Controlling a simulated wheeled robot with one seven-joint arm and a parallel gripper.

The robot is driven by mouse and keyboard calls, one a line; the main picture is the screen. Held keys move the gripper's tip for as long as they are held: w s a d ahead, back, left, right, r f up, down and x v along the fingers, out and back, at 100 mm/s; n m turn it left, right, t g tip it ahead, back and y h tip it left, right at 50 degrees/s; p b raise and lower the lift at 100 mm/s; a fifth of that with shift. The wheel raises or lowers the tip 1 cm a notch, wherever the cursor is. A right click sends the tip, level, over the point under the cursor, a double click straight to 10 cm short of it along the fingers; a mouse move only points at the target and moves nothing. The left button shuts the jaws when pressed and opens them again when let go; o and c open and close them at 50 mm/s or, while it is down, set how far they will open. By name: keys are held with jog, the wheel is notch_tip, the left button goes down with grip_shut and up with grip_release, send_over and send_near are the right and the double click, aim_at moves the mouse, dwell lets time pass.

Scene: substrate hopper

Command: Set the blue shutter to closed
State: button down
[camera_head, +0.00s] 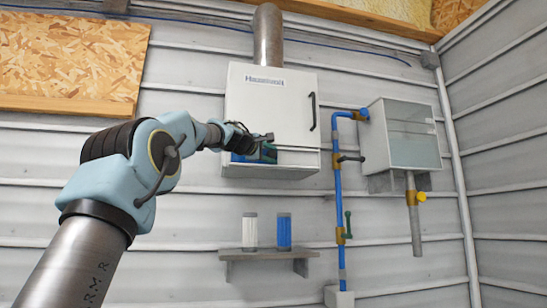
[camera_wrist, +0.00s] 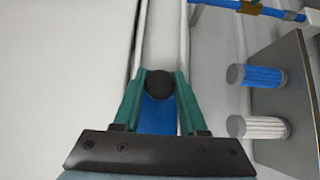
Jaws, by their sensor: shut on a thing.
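The white hopper cabinet (camera_head: 271,105) hangs on the wall, with a slot along its lower front. The blue shutter (camera_head: 240,157) shows at the left part of this slot, partly hidden by my gripper (camera_head: 267,151); the slot to the right looks pale. In the wrist view the blue shutter (camera_wrist: 158,117) lies between the green fingers of my gripper (camera_wrist: 159,82). The fingers are shut on a round black knob (camera_wrist: 159,83) at the shutter's end. The pale slot runs on beyond the knob.
A black door handle (camera_head: 313,111) stands out on the cabinet's right. Blue pipes (camera_head: 339,190) with valves and a grey tank (camera_head: 405,135) are further right. A shelf (camera_head: 266,254) below holds a white filter (camera_head: 250,230) and a blue filter (camera_head: 284,230).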

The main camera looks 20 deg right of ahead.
jog(key=c, duration=0.7)
grip_release()
jog(key=shift+w+a, duration=0.1)
jog(key=shift+a, duration=0.2)
jog(key=shift+o, duration=1.2)
jog(key=shift+d, duration=0.1)
jog(key=b+v, duration=0.6)
jog(key=v, duration=0.5)
jog(key=shift+d, duration=0.1)
